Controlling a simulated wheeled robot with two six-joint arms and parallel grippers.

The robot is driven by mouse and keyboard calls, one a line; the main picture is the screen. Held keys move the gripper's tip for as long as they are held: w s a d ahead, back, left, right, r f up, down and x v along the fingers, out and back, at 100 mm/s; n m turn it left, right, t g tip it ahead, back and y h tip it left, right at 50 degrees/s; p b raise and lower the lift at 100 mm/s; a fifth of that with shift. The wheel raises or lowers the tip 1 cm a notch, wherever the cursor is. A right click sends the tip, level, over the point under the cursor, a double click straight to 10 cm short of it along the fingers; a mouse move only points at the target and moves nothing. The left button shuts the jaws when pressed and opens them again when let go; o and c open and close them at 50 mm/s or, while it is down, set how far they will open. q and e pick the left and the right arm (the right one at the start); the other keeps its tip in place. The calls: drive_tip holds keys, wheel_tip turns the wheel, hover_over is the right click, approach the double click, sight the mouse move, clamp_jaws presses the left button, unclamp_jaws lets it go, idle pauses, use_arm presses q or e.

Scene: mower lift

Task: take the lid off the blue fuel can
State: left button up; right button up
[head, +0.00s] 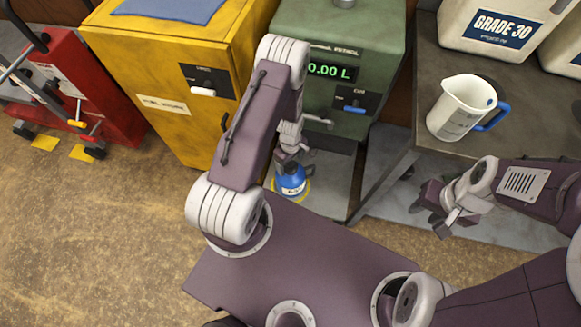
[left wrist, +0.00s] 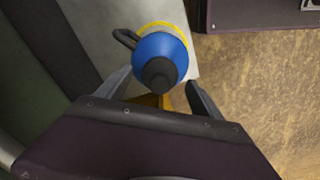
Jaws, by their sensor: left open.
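The blue fuel can (head: 291,182) stands upright on a yellow ring mark (head: 305,190) on the grey base below the green pump. In the left wrist view the can (left wrist: 150,48) shows its dark lid (left wrist: 160,76) and a black handle at its left. My left gripper (head: 289,152) is directly above the can. Its open fingers (left wrist: 160,92) show on either side of the lid, with gaps; I cannot tell how far above it they are. My right gripper (head: 436,217) is beside the bench at the right, away from the can; its jaw opening is unclear.
The green petrol pump (head: 385,35) stands behind the can, with a yellow cabinet (head: 175,110) to its left. A grey bench (head: 430,75) at the right holds a measuring jug (head: 455,110) and cream containers (head: 490,25). A red machine (head: 85,85) stands far left. The left floor is mostly clear.

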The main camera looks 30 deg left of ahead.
use_arm(q)
drive_tip(key=shift+f, duration=0.25)
drive_tip(key=c, duration=1.4)
drive_tip(key=shift+r, duration=0.15)
